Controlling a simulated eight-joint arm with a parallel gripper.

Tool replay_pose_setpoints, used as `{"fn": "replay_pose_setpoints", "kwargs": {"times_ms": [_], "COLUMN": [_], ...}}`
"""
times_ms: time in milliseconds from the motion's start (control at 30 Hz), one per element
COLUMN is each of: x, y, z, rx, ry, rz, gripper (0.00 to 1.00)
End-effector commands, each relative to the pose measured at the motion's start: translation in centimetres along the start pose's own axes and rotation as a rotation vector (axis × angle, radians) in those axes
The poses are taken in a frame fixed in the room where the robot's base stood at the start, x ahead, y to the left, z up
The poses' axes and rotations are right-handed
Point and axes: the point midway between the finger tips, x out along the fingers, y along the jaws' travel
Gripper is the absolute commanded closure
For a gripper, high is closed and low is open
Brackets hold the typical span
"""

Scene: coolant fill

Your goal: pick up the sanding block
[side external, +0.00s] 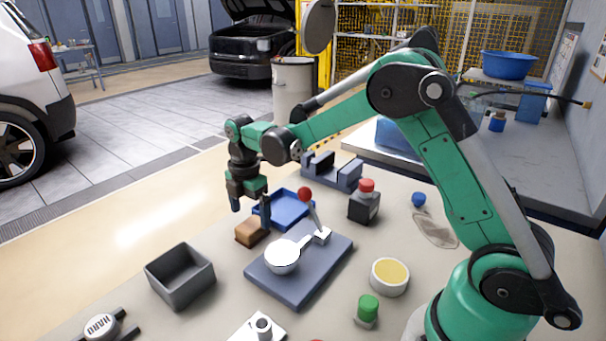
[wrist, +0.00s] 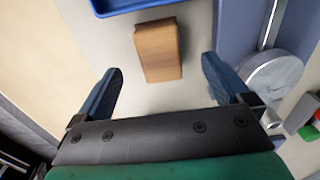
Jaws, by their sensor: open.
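The sanding block is a small brown block (side external: 250,232) on the bench, just left of the blue-grey board in the side view. In the wrist view the block (wrist: 158,50) lies ahead of the fingers, between their lines and slightly tilted. My gripper (side external: 251,211) is above the bench near the block, fingers pointing down. In the wrist view my gripper (wrist: 162,85) has its two blue fingers wide apart with nothing between them. The block appears clear of both fingers there.
A blue tray (side external: 290,211) lies just behind the block. A dark grey bin (side external: 180,277) stands at front left.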

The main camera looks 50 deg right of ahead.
Motion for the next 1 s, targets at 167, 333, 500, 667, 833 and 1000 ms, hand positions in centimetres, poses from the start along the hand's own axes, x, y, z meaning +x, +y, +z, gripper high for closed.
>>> {"fn": "replay_pose_setpoints", "kwargs": {"times_ms": [167, 333, 500, 667, 833, 1000], "x": [2.6, 4.0, 4.1, 4.1, 4.1, 4.0], "y": [0.0, 0.0, 0.0, 0.0, 0.0, 0.0], "z": [0.0, 0.0, 0.0, 0.0, 0.0, 0.0], "rx": [0.002, 0.002, 0.003, 0.003, 0.003, 0.003], "ry": [0.001, 0.001, 0.001, 0.001, 0.001, 0.001], "rz": [0.002, 0.004, 0.004, 0.004, 0.004, 0.004], "gripper": [0.04, 0.04, 0.04, 0.27, 0.75, 1.0]}}
